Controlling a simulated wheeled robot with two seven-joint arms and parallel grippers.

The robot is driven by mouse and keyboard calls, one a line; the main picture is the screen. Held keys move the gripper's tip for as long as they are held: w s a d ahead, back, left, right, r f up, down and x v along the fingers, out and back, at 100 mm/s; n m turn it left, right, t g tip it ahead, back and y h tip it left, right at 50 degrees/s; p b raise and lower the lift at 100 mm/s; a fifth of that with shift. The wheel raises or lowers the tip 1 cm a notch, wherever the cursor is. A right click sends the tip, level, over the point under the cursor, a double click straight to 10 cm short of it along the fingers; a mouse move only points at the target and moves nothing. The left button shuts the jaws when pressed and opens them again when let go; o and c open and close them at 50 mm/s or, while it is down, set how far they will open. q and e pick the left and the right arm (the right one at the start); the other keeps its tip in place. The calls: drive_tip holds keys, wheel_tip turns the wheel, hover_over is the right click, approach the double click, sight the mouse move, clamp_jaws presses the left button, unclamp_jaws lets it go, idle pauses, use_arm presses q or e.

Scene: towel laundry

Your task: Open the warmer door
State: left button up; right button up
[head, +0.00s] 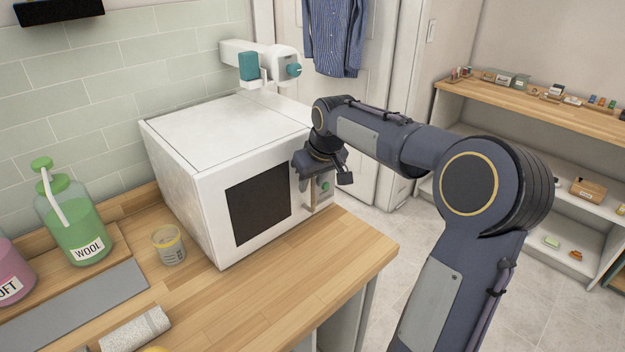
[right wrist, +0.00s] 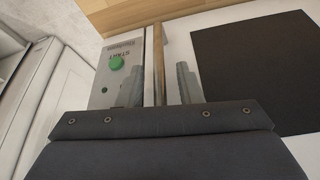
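The warmer (head: 185,150) is a white box on the wooden counter, with a dark window (head: 259,203) in its front door. The door looks shut. A slim upright handle bar (right wrist: 158,62) shows in the right wrist view, between the dark window and a grey control panel (right wrist: 118,75) with a green button. My right gripper (head: 325,183) is at the right side of the warmer's front. Its fingers (right wrist: 160,82) appear apart, one on each side of the bar, with gaps showing. Contact with the bar cannot be made out. My left gripper is out of view.
A green WOOL bottle (head: 72,218), a small cup (head: 169,245) and a rolled grey towel (head: 135,330) stand or lie left of the warmer. The counter (head: 300,275) directly before the door is clear. A white and teal device (head: 262,63) is behind the warmer.

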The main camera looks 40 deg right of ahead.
clamp_jaws()
drive_tip(key=shift+s, duration=0.1)
idle(0.3)
